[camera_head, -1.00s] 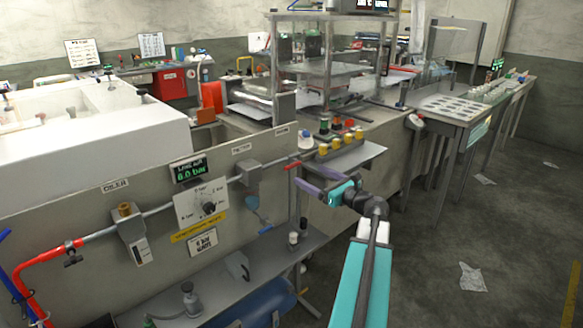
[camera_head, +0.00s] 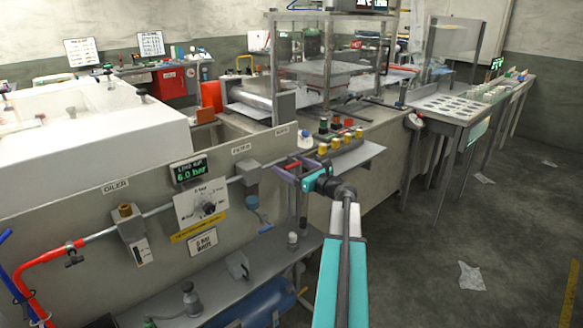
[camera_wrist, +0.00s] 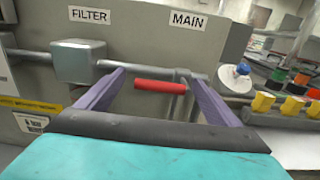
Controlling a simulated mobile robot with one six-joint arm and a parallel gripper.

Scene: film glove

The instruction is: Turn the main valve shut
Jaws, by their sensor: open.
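The main valve's red lever handle (camera_wrist: 160,86) lies roughly level, under the MAIN label (camera_wrist: 188,21) on the grey panel. My gripper (camera_wrist: 156,74), with two purple fingers, is open. In the wrist view the handle shows between the fingers, a little beyond them. I cannot tell whether they touch it. In the head view my gripper (camera_head: 283,165) is at the right end of the pipe and largely covers the valve. The line air display (camera_head: 188,171) reads 6.0 bar.
A grey filter box (camera_wrist: 78,61) sits on the pipe left of the handle. A blue-and-white knob (camera_wrist: 236,76) and several yellow fittings (camera_head: 346,139) stand close on the right. A shelf (camera_head: 262,268) runs below, with a blue tank (camera_head: 262,300) under it.

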